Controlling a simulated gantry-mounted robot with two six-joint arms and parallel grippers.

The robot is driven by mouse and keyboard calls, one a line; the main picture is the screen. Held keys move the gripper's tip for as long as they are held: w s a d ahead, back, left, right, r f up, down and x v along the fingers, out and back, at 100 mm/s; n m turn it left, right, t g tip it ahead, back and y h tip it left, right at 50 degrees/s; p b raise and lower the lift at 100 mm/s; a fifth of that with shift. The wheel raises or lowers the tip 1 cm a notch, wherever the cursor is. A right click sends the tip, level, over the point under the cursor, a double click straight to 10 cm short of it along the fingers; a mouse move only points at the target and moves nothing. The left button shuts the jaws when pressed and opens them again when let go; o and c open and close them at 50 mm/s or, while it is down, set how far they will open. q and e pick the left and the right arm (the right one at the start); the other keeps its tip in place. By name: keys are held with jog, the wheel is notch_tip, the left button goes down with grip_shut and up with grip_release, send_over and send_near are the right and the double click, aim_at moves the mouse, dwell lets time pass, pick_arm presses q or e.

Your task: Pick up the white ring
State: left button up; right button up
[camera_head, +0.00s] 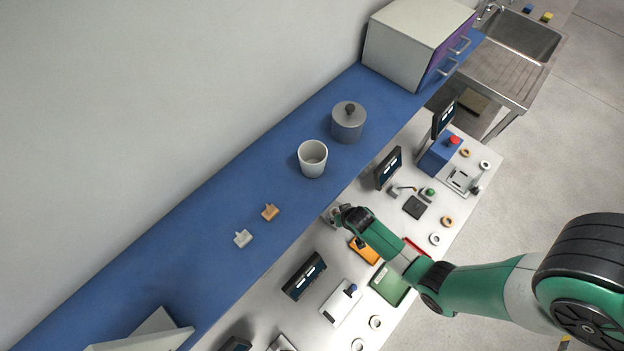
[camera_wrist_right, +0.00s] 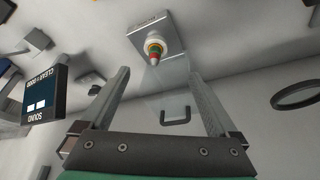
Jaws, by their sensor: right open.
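Several white rings lie on the white bench in the head view. One is at the far right (camera_head: 485,165), one near the bench's right edge (camera_head: 435,239), and two at the bottom (camera_head: 375,322). My right gripper (camera_head: 338,216) is over the bench's far side, by the blue shelf edge, well away from these rings. In the right wrist view its two fingers (camera_wrist_right: 158,74) are wide apart with nothing clamped between them. Beyond them is a small red, green and white tapered part (camera_wrist_right: 154,48) on a plate. My left gripper is not in view.
Tan rings (camera_head: 447,221) lie near the white ones. The blue shelf (camera_head: 210,215) holds a white cup (camera_head: 312,159) and a grey lidded pot (camera_head: 348,122).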

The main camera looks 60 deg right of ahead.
jog(key=b+x, duration=0.4)
jog(key=s+b+x, duration=0.1)
jog(key=b+x, duration=0.1)
jog(key=shift+f, duration=0.25)
jog(key=shift+w+d+f+b, duration=0.1)
jog(key=shift+d+f+b, duration=0.1)
jog(key=shift+b, duration=0.1)
jog(key=b+x, duration=0.4)
jog(key=shift+d+f, duration=0.1)
jog(key=shift+f, duration=0.25)
jog(key=shift+w+d+f, duration=0.1)
jog(key=shift+w, duration=0.05)
grip_shut()
